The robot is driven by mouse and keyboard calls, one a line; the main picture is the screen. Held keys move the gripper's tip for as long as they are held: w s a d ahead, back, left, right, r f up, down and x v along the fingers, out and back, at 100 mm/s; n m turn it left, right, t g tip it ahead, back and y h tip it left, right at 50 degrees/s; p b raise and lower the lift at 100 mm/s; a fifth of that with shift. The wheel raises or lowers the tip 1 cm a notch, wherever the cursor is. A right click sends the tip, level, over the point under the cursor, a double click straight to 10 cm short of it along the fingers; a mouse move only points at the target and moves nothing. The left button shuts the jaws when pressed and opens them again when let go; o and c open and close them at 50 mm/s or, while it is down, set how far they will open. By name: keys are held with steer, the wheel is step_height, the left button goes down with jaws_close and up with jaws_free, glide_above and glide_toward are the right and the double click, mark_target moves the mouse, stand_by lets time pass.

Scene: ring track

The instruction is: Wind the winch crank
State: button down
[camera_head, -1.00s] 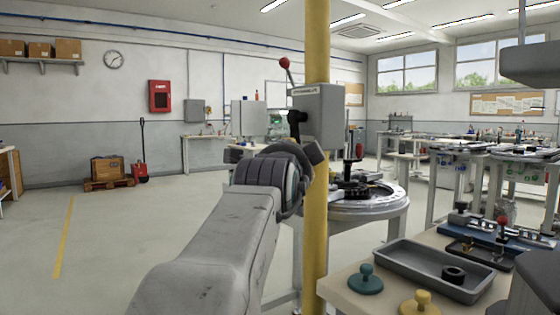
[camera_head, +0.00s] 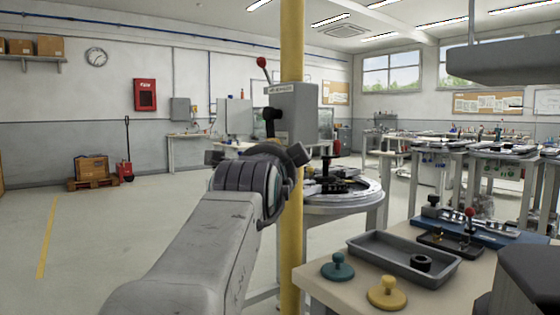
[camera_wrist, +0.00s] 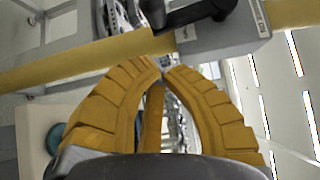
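A grey box (camera_head: 293,112) is fixed to the yellow post (camera_head: 291,210) in the head view. A black handle (camera_head: 269,118) sticks out on its left side, and a thin lever with a red knob (camera_head: 262,62) rises above it. I cannot tell which of these is the winch crank. In the wrist view the box (camera_wrist: 228,40) and black handle (camera_wrist: 200,14) lie at the top, beyond the fingertips. My gripper (camera_wrist: 165,68) has its yellow fingertips nearly together, with nothing seen between them. It appears apart from the handle. In the head view my arm hides it.
A bench at the lower right bears a grey tray (camera_head: 365,252) with a black ring (camera_head: 421,263), a teal knob (camera_head: 338,267) and a yellow knob (camera_head: 387,293). A round table (camera_head: 350,203) stands behind the post.

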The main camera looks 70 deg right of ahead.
steer(key=s+a+p, duration=0.1)
steer(key=a, duration=0.7)
steer(key=shift+s+f, duration=0.3)
steer(key=shift+w, duration=0.1)
